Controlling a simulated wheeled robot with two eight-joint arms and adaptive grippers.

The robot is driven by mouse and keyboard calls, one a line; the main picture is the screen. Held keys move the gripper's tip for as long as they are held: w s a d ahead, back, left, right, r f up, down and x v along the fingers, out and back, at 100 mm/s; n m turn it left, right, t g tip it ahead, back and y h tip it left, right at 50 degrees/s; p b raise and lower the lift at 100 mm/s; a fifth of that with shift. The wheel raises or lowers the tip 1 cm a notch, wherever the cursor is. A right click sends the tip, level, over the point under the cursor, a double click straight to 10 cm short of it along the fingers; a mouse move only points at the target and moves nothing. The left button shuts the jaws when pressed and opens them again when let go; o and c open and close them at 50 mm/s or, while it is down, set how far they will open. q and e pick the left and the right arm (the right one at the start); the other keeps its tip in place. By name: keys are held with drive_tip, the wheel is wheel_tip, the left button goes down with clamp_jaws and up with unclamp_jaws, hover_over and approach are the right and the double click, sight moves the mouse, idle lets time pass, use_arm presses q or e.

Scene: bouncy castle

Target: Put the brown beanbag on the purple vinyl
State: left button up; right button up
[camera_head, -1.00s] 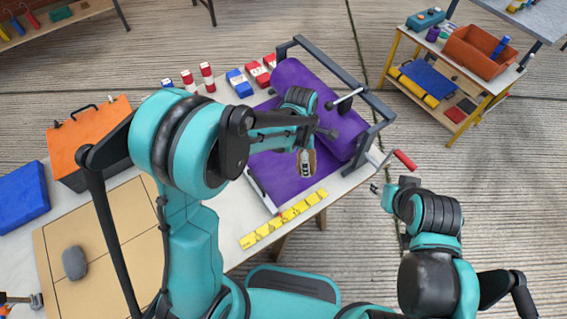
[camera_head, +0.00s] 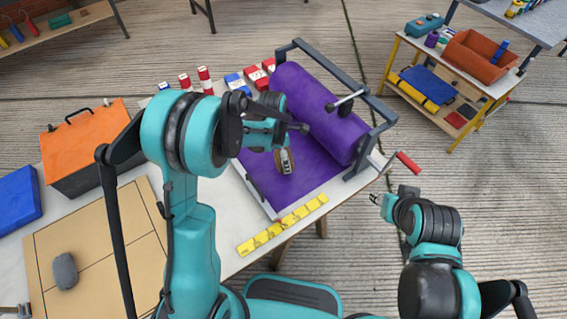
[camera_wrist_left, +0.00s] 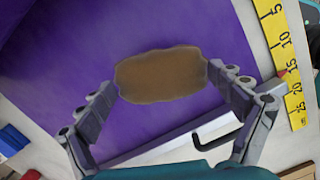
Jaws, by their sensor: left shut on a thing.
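The brown beanbag (camera_wrist_left: 160,75) is between the fingertips of my left gripper (camera_wrist_left: 160,82) in the left wrist view, with both fingers touching its ends. In the head view the beanbag (camera_head: 285,162) is partly covered by my left gripper (camera_head: 285,155). The purple vinyl (camera_head: 262,178) lies as a flat sheet beneath it and runs up to a thick purple roll (camera_head: 312,115) in a grey frame. I cannot tell whether the beanbag touches the sheet or hangs just above it. My right gripper (camera_head: 379,199) is beyond the table's right edge with nothing visible in it; its jaw gap is too small to judge.
A yellow ruler (camera_head: 283,224) lies along the vinyl's front edge. Several red, white and blue blocks stand behind the sheet. An orange toolbox (camera_head: 88,150) and a tan board with a grey beanbag (camera_head: 65,270) are at the left. A red-handled crank (camera_head: 407,162) sticks out at the right.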

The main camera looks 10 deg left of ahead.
use_arm(q)
drive_tip(key=shift+f+b, duration=0.8)
drive_tip(key=shift+f, duration=1.15)
drive_tip(key=shift+f, duration=0.15)
drive_tip(key=o, duration=1.3)
drive_tip(key=shift+f, duration=0.15)
drive_tip(key=shift+o, duration=0.6)
drive_tip(key=shift+r, duration=0.2)
